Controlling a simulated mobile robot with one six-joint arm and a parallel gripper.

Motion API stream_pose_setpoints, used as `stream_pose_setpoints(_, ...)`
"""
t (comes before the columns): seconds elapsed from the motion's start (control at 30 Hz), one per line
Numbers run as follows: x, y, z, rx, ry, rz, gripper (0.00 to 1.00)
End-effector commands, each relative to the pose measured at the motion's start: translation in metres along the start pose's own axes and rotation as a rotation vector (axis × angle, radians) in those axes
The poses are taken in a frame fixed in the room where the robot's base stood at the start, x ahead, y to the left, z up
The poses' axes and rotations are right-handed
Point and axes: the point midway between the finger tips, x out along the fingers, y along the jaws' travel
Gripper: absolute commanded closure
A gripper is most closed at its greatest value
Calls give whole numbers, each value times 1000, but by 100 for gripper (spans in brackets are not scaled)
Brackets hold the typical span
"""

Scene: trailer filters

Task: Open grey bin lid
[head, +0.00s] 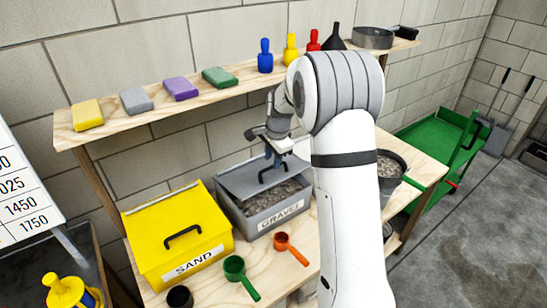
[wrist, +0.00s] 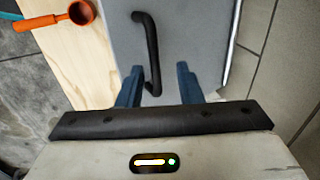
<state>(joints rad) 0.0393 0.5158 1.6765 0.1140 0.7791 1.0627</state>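The grey bin (head: 268,218), labelled GRAVEL, stands on the wooden bench with gravel (head: 274,197) showing inside. Its grey lid (head: 238,181) is partly raised and tilted, with a gap at the front. The lid's black handle (head: 268,173) is beside my gripper (head: 273,158), which is over the lid. In the wrist view, my gripper (wrist: 160,70) has its two blue fingers apart, one on each side of the lower end of the black handle (wrist: 151,50). Space shows between the fingers and the handle. The grey lid (wrist: 195,30) fills the middle of that view.
A yellow SAND bin (head: 175,235) with its lid down stands left of the grey bin. A green scoop (head: 236,269) and an orange scoop (head: 284,242) lie in front. A shelf (head: 235,75) with sponges and bottles runs behind. A gravel bucket (head: 391,170) stands right.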

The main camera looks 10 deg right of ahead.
Motion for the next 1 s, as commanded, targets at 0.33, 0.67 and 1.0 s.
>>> stream_pose_setpoints(0.33,7,0,0,0,0,0,68)
stream_pose_setpoints(0.67,7,0,0,0,0,0,93)
stream_pose_setpoints(1.0,7,0,-1,1,1,-2,100)
